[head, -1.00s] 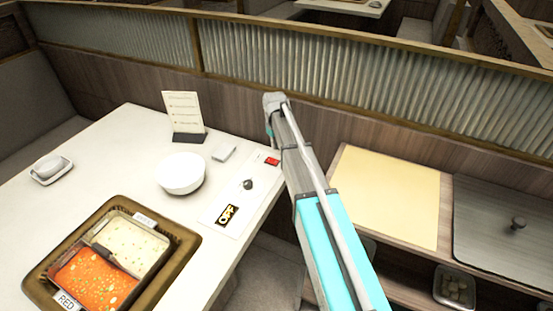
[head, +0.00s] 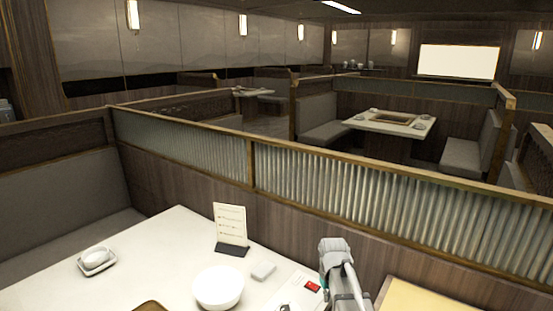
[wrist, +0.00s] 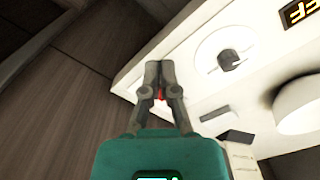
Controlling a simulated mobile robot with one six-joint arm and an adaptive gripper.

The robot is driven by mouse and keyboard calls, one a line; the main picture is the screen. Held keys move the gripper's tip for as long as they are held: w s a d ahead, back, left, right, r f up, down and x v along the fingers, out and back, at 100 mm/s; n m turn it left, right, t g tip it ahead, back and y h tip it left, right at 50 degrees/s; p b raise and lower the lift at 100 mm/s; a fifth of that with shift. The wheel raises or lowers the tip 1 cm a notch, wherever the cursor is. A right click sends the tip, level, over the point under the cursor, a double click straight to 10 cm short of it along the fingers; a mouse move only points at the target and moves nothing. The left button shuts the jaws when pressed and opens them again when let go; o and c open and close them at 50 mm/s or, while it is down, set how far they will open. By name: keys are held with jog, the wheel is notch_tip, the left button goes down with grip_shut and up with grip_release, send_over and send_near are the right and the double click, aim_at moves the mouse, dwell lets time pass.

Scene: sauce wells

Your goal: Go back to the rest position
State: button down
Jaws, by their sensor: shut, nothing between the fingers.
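My gripper (wrist: 159,68) shows in the wrist view with its two dark fingers together and nothing between the tips. It is over the edge of the white table (wrist: 128,88), beside the control panel. A bit of red shows behind the fingers. The end part of my arm shows at the bottom of the head view, right of the red switch (head: 312,286); the fingertips cannot be made out there. A dark knob (wrist: 230,61) and part of a lit display (wrist: 299,12) show on the panel in the wrist view.
On the table stand a white bowl (head: 218,288), a menu card (head: 230,224), a small white box (head: 263,271) and a dish with a white item (head: 96,259). A ribbed glass partition (head: 330,185) runs behind. A pale yellow board (head: 415,298) is at lower right.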

jog(key=s+r+m+p, duration=0.2)
jog(key=s, duration=1.1)
jog(key=shift+s+d+r, duration=0.3)
jog(key=shift+d+r, duration=0.05)
jog(key=shift+r, duration=0.05)
jog(key=c, duration=1.4)
grip_release()
